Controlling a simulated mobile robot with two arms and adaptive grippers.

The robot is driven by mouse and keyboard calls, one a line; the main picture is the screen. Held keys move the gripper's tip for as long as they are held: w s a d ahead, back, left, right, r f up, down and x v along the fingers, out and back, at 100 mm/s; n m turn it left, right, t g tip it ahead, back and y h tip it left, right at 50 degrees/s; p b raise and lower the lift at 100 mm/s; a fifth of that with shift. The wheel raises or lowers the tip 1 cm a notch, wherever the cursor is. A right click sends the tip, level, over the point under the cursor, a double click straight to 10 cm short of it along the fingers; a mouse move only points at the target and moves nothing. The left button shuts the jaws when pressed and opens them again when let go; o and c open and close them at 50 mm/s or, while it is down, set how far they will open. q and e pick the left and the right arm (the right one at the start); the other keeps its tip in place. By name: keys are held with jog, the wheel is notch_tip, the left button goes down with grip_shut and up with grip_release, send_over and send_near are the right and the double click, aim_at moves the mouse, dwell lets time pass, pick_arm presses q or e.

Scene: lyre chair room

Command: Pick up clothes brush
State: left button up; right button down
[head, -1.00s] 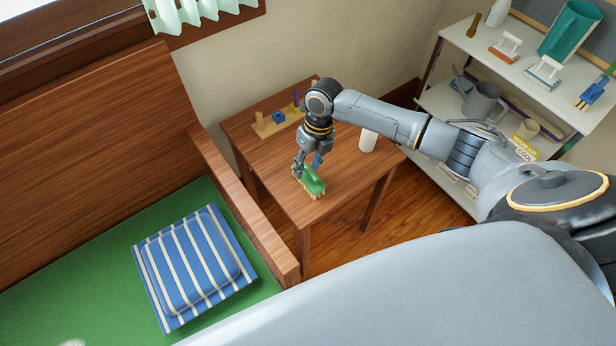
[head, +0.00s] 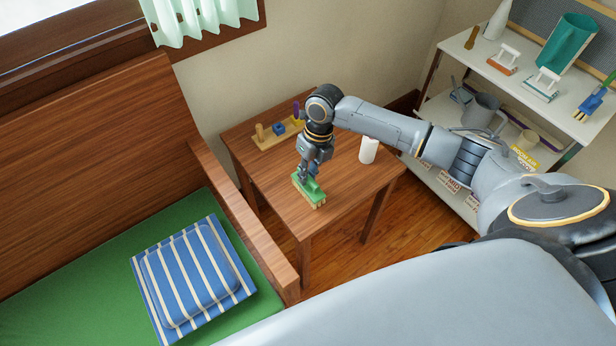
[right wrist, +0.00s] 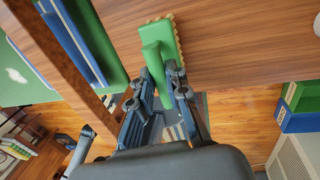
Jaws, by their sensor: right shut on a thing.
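The clothes brush (head: 307,189) has a green back and handle with a tan bristle edge. It is at the near part of the small wooden table (head: 340,187). My right gripper (head: 310,174) is above the brush and shut on its handle. In the right wrist view, the fingers (right wrist: 163,82) close around the lower end of the green handle of the brush (right wrist: 158,48). I cannot tell whether the bristles touch the tabletop. My left gripper is not in view.
A wooden peg stand (head: 272,138) with a blue block and a white cup (head: 369,150) stand farther back on the table. A green-seated bench with a striped cushion (head: 195,275) is at left. A stocked white shelf (head: 520,85) is at right.

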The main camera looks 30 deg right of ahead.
jog(key=s+a+r, duration=0.7)
jog(key=a+r, duration=0.4)
jog(key=a, duration=0.1)
jog(key=shift+s+r, duration=0.15)
jog(key=shift+r, duration=0.1)
